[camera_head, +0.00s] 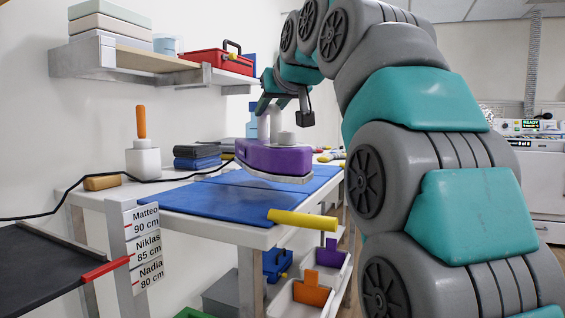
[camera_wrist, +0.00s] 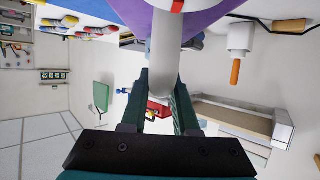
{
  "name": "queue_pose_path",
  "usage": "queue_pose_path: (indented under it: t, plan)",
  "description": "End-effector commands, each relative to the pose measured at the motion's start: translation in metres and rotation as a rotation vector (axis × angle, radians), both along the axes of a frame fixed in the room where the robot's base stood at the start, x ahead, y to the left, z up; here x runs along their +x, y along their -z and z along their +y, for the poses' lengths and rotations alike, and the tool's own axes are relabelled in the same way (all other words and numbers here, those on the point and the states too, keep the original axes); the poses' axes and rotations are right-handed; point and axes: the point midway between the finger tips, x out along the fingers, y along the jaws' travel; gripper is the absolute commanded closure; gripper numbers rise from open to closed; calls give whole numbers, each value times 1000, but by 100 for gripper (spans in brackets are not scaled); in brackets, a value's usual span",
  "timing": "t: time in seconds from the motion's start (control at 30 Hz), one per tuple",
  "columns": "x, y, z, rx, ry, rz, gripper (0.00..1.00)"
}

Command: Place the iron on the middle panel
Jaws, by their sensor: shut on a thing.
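The iron (camera_head: 272,157) has a purple body, a pale sole and a grey handle; its purple body (camera_wrist: 208,16) also shows in the wrist view. My gripper (camera_head: 268,110) is above it, its green fingers shut on the upright grey handle (camera_wrist: 165,50). The iron looks roughly level over the blue panels of the table; I cannot tell whether its sole touches them. A near blue panel (camera_head: 205,205) lies in front of it. Another blue panel (camera_head: 318,180) shows beyond a pale dividing line, partly hidden by the iron. I cannot tell which is the middle panel.
A black cord (camera_head: 120,179) crosses the table's left part. A white holder with an orange-handled tool (camera_head: 142,160), a tan block (camera_head: 102,183) and folded dark cloths (camera_head: 197,155) stand there. A yellow roll (camera_head: 302,221) sits at the near edge. A shelf (camera_head: 135,60) hangs above.

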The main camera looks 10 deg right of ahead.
Motion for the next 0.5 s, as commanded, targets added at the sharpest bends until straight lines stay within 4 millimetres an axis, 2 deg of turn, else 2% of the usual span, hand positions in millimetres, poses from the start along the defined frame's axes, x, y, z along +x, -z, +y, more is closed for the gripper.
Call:
queue_pose_path:
  t: [0.13, 0.5]
  plan:
    - [17, -3, -1, 0, 1, -5, 100]
    - [79, 3, -6, 0, 1, -5, 100]
